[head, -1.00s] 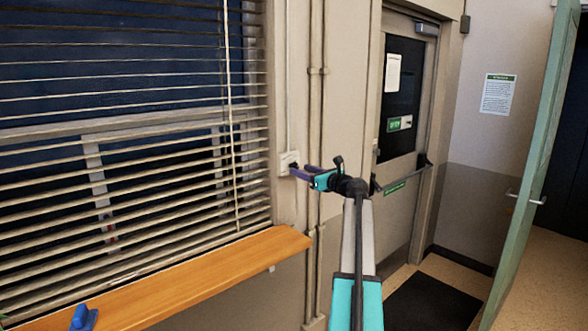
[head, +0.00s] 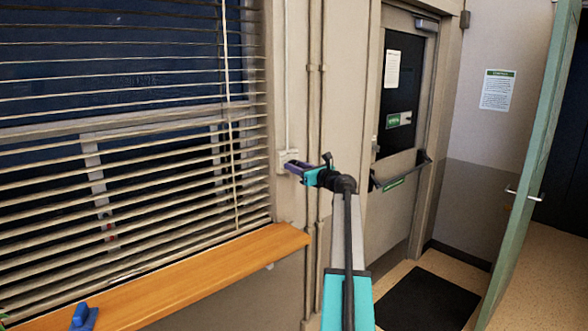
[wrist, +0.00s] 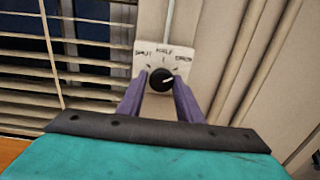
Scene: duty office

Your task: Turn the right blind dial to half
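The right blind dial is a round black knob (wrist: 161,80) on a white plate marked SHUT, HALF and OPEN. Its white pointer mark points right and slightly up, toward the OPEN side. My gripper (wrist: 160,84) has its two purple fingers on the left and right sides of the knob, closed in close against it. In the head view my gripper (head: 290,166) reaches to the dial plate (head: 287,157) on the wall right of the window; the knob itself is hidden there by the fingers.
Window blinds (head: 130,165) with tilted slats hang to the left. A wooden sill (head: 210,268) juts out below the dial, with a blue object (head: 84,318) on it. Vertical pipes (head: 313,120) run just right of the dial. A door with a push bar (head: 400,172) stands further right.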

